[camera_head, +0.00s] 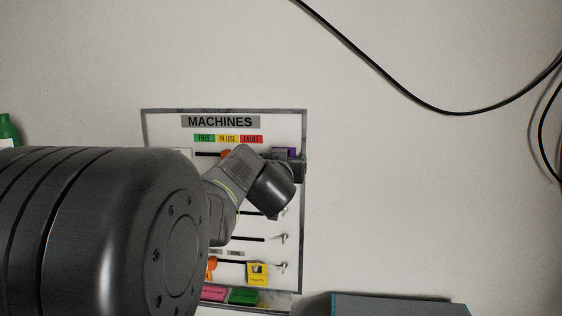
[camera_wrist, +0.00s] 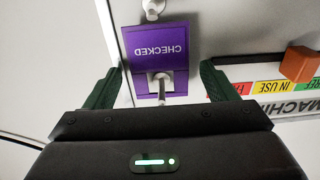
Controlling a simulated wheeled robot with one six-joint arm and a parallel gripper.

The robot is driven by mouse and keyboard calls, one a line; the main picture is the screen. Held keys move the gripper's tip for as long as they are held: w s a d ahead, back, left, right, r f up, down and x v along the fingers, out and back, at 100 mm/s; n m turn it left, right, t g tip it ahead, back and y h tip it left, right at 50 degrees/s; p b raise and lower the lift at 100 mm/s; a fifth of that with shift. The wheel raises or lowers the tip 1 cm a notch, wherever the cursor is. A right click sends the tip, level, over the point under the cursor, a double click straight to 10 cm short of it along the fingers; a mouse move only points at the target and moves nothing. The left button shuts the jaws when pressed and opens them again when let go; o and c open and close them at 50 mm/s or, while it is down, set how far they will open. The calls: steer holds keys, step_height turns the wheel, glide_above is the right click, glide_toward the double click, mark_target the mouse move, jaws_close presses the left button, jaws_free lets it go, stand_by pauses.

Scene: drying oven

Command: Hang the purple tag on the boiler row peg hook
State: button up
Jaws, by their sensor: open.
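The purple tag (camera_wrist: 160,58), marked CHECKED, is upside down in the wrist view. A pale peg hook (camera_wrist: 162,84) shows at its hole end, and the tag appears to hang there. In the head view the tag (camera_head: 284,151) is at the right end of the board's top row. My gripper (camera_wrist: 162,84) is open, with one dark green finger on each side of the tag and visible gaps. In the head view my gripper (camera_head: 291,167) is partly hidden by my wrist. The row names are hidden by my arm, so I cannot tell which row is boiler.
The MACHINES board (camera_head: 296,118) hangs on the wall. Lower hooks (camera_head: 282,239) line its right side. A yellow tag (camera_head: 257,273) is on the lower row. Pink (camera_head: 213,293) and green (camera_head: 243,296) tags lie below. A grey-blue box top (camera_head: 400,305) is at lower right.

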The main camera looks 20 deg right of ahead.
steer(key=p+v, duration=0.3)
steer(key=v, duration=1.1)
steer(key=shift+w+f, duration=0.1)
steer(key=shift+w, duration=0.05)
steer(key=b+x, duration=0.3)
steer(key=x, duration=1)
steer(key=shift+w+d, duration=0.2)
steer(key=shift+w, duration=0.1)
steer(key=shift+s+a+r, duration=0.15)
steer(key=shift+s+r, duration=0.15)
steer(key=shift+r, duration=0.1)
